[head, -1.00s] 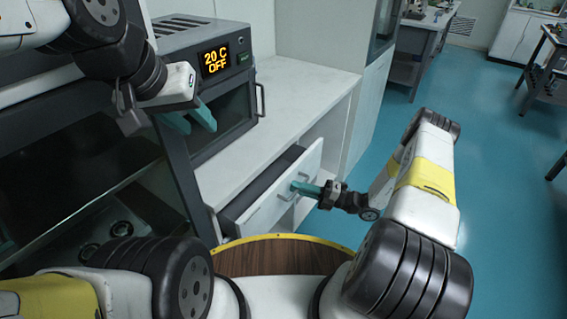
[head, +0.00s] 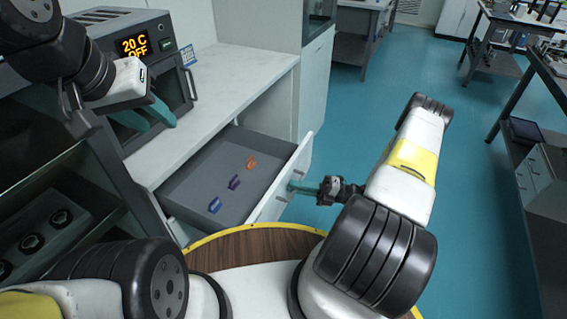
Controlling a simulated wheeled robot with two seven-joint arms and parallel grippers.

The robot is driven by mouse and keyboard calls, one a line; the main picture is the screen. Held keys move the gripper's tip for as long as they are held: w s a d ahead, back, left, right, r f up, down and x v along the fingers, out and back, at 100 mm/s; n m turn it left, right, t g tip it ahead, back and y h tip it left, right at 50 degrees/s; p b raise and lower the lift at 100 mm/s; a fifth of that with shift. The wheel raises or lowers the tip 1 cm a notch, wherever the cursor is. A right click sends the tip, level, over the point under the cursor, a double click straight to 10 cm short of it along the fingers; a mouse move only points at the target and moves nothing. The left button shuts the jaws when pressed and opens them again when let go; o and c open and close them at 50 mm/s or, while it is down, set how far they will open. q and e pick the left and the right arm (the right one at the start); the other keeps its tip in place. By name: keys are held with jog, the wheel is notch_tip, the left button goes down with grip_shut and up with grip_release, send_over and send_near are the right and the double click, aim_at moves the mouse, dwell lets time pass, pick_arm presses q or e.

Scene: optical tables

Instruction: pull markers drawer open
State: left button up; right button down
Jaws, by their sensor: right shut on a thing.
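The drawer (head: 190,190) under the white counter is pulled out, with its grey inside in plain view. An orange (head: 251,162), a purple (head: 234,183) and a blue (head: 215,205) small item lie in it; they are too small to tell whether they are markers. My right gripper (head: 292,187) is shut on the handle (head: 283,196) at the drawer's white front (head: 300,165). My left gripper (head: 150,114) is up at the left in front of the oven-like device, its teal fingers apart and empty.
The device (head: 120,48) with a "20 C OFF" display stands on the white counter (head: 215,85). A tall white cabinet (head: 312,90) stands beyond the drawer. Blue floor (head: 470,180) is free at the right, with dark tables farther off.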

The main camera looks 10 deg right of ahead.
jog(key=shift+s+d, duration=0.6)
jog(key=shift+d, duration=0.2)
jog(key=c, duration=1.5)
grip_release()
jog(key=v, duration=0.7)
jog(key=shift+d+f, duration=0.15)
jog(key=shift+d, duration=0.25)
